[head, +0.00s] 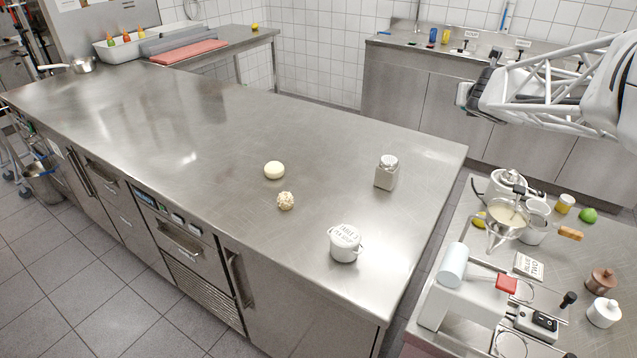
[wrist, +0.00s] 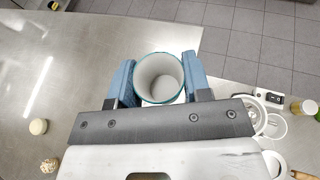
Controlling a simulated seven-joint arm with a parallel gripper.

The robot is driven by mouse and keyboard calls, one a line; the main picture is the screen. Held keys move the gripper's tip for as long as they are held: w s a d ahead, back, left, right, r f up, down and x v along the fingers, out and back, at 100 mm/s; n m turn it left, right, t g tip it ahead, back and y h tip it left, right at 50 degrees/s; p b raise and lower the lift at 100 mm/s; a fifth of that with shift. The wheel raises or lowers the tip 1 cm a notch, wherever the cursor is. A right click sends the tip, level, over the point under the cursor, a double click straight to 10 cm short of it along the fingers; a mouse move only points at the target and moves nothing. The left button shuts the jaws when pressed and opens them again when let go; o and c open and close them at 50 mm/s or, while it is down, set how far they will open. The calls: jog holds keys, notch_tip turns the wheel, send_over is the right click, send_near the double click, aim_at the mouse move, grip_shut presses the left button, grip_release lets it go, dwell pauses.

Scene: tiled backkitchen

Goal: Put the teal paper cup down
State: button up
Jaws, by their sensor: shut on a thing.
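The teal paper cup (wrist: 160,78) shows in the wrist view with its open mouth towards the camera. Its inside is pale and looks empty; its rim is teal. My gripper (wrist: 159,65) has its two blue fingers closed on opposite sides of the cup. The steel counter lies to the left of the cup, and tiled floor shows beyond the counter edge. Whether the cup's base touches anything is hidden. In the head view my white lattice arm reaches in at the upper right; I cannot make out the fingers or cup there.
The steel counter (head: 140,130) has wide clear areas. A crowded side table with a strainer (head: 507,220) stands at right, across a floor gap.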

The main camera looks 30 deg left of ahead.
jog(key=s+a+r+n+g+y, duration=0.1)
jog(key=s+a+n+g+y, duration=0.45)
jog(key=s+a, duration=0.8)
jog(key=s+a+r+n+g+y, duration=0.1)
jog(key=s+a+n+g+y, duration=0.2)
jog(key=s+a+n+g, duration=0.95)
jog(key=s+d+f+m+t, duration=0.1)
jog(key=f, duration=0.6)
jog(key=s+d+f+m+t, duration=0.1)
jog(key=f+t, duration=0.1)
jog(key=f, duration=0.6)
jog(key=s+d+f+m+t, duration=0.1)
jog(key=f+m+t, duration=0.1)
jog(key=f, duration=0.6)
jog(key=shift+f, duration=0.15)
jog(key=shift+a, duration=0.1)
jog(key=shift+w+a+f, duration=0.25)
jog(key=shift+w+a, duration=1.55)
jog(key=shift+w, duration=0.1)
jog(key=shift+w+a+f, duration=0.2)
jog(key=shift+w+a, duration=1.65)
jog(key=shift+w, duration=0.05)
jog(key=shift+w+a+f, duration=0.25)
jog(key=shift+w+a, duration=1.55)
jog(key=shift+w, duration=0.1)
jog(key=shift+f, duration=0.1)
